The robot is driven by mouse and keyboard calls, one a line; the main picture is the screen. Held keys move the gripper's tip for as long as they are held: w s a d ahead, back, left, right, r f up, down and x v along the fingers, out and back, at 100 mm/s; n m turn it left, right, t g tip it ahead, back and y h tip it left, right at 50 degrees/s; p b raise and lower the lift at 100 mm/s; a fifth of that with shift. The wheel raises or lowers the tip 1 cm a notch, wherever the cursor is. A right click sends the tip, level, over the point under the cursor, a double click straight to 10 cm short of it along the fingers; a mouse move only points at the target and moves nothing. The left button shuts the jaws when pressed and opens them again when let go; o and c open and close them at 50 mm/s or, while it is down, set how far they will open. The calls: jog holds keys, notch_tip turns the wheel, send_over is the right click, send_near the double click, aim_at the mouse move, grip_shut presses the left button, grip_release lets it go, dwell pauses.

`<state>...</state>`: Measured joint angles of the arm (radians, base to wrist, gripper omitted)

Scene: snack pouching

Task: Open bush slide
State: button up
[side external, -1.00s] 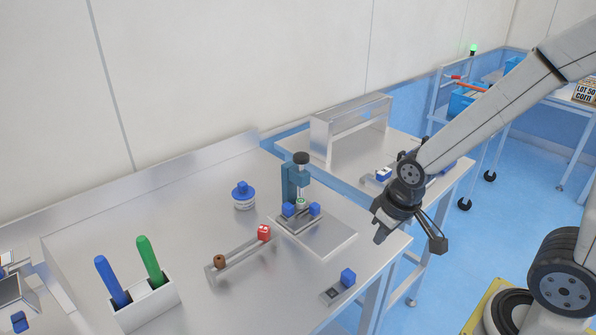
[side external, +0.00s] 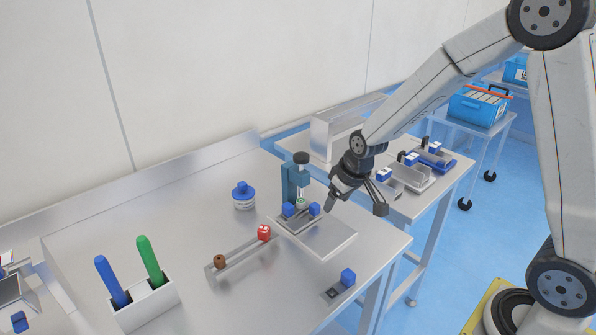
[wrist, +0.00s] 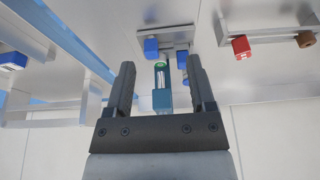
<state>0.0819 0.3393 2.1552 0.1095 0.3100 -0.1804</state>
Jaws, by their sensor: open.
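I cannot tell for sure which part is the bush slide. A metal rail (side external: 240,254) on the bench carries a red block (side external: 264,232) at one end and a brown knob (side external: 219,261) at the other. To its right stands a teal press (side external: 289,180) with a black top, over a plate (side external: 328,240) with blue blocks (side external: 314,208) and a green-ringed part. My gripper (side external: 356,207) is open and empty, above and right of the plate. In the wrist view the press (wrist: 162,98) and blue blocks (wrist: 151,48) show between and beyond the open fingers; the red block (wrist: 241,46) is right.
A blue-lidded jar (side external: 243,195) stands behind the rail. A white holder (side external: 145,303) with blue and green handles is front left. A small plate with a blue block (side external: 348,277) lies near the front edge. Trays (side external: 408,175) sit on the right table. Bench between holder and rail is clear.

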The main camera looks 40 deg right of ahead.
send_near(316, 205)
notch_tip(316, 205, down, 2)
jog(key=shift+w+f+t, duration=0.2)
jog(key=shift+f+t, duration=0.05)
jog(key=shift+t, duration=0.05)
jog(key=shift+x, duration=3.9)
grip_shut()
